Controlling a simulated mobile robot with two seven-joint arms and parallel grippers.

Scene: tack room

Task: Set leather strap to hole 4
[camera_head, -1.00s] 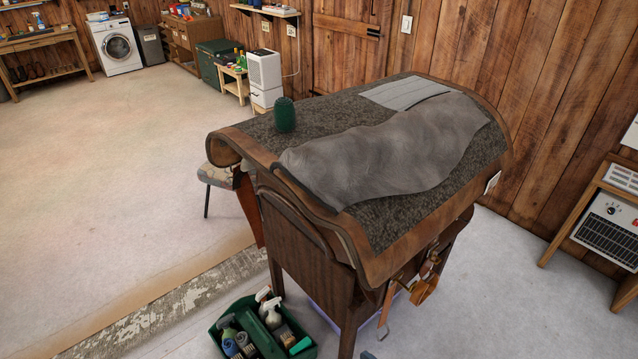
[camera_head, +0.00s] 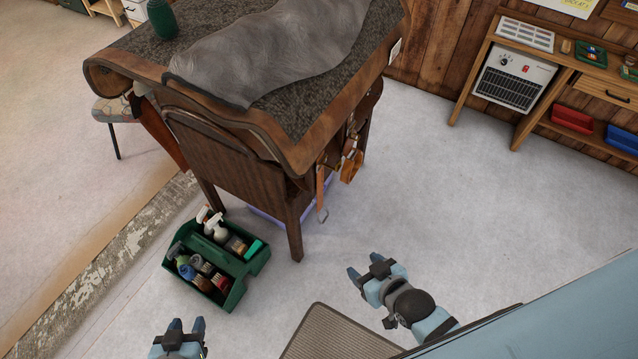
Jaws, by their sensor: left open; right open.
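A tan leather strap (camera_head: 320,186) hangs down from the side of the wooden stand (camera_head: 230,165), with a metal buckle at its lower end. A second looped orange-brown leather piece (camera_head: 351,167) hangs just right of it. Holes in the strap are too small to make out. My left gripper (camera_head: 186,326) is open and empty at the bottom edge, well below the strap. My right gripper (camera_head: 365,270) is open and empty over the floor, below and right of the strap, apart from it.
A green tote (camera_head: 237,272) of bottles and brushes stands on the floor left of the stand's front leg. A grey mat (camera_head: 330,335) lies at the bottom. A wooden bench (camera_head: 478,75) with a heater (camera_head: 513,78) is at right. The floor between is clear.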

